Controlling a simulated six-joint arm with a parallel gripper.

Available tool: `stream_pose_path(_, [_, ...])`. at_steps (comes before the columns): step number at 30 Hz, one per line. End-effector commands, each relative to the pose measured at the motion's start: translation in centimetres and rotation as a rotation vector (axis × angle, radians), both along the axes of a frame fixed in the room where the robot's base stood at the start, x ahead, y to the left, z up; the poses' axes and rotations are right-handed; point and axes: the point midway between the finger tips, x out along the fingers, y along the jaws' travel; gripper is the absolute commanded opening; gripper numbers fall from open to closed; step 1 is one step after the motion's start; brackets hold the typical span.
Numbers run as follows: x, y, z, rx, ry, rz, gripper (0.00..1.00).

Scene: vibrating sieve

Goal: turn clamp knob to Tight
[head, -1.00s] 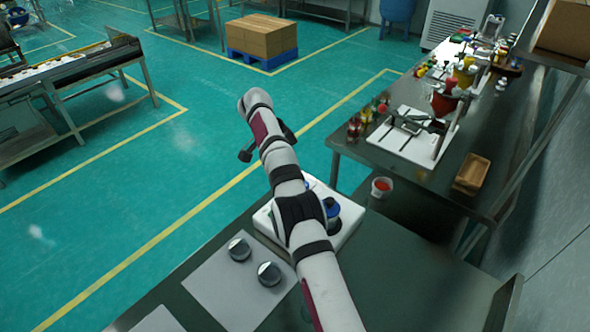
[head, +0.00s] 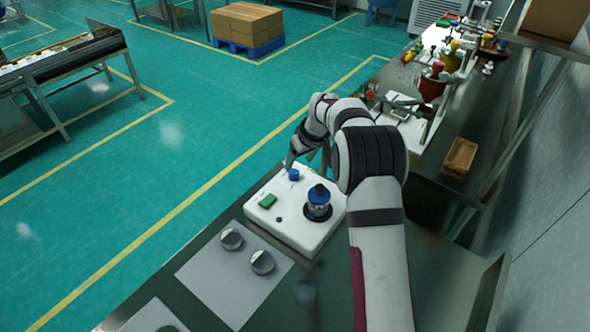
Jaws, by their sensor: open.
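In the head view, the white sieve machine (head: 290,225) stands on the dark table. It carries a round stack (head: 317,209) with a blue top (head: 319,194), a small blue knob (head: 294,175) near its back edge, a green button (head: 267,201) and a small dark button (head: 278,219). I cannot tell which blue part is the clamp knob, nor read any Tight mark. My gripper (head: 307,157) is open and points down near the back edge, close to the small blue knob. Contact is unclear, and my arm hides the machine's right side.
A pale sheet (head: 228,292) with two round metal pieces (head: 232,239) (head: 262,262) lies at front left. A second sheet (head: 150,316) is at the bottom edge. A long bench (head: 446,128) with a brown tray (head: 460,157) and several containers stands at the right.

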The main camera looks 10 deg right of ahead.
Motion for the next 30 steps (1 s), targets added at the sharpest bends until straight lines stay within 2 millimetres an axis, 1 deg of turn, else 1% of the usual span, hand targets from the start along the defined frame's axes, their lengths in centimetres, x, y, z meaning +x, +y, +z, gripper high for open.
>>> stream_pose_path(1, [0.4, 0.2, -1.4, 0.000, 0.003, 0.000, 0.68])
stream_pose_path(3, [1.0, 0.5, -2.9, -0.002, 0.003, 0.001, 0.68])
stream_pose_path(6, [1.7, 0.8, -4.5, -0.001, 0.002, 0.001, 0.68])
stream_pose_path(8, [1.9, 0.9, -5.2, -0.001, 0.002, 0.001, 0.68])
stream_pose_path(12, [2.2, 1.0, -5.8, -0.001, 0.000, 0.000, 0.68])
stream_pose_path(19, [2.2, 1.0, -5.9, -0.001, 0.001, 0.000, 0.68])
stream_pose_path(23, [2.2, 1.0, -5.8, 0.000, 0.001, 0.000, 0.45])
stream_pose_path(24, [2.2, 1.0, -5.8, -0.001, 0.001, 0.000, 0.38])
stream_pose_path(26, [2.2, 1.0, -5.8, -0.001, 0.001, 0.000, 0.27])
stream_pose_path(27, [2.2, 1.0, -5.8, -0.001, 0.001, 0.000, 0.20])
stream_pose_path(29, [2.2, 1.0, -5.8, -0.001, 0.001, 0.000, 0.09])
stream_pose_path(30, [2.2, 1.0, -5.8, -0.001, 0.001, 0.000, 0.01])
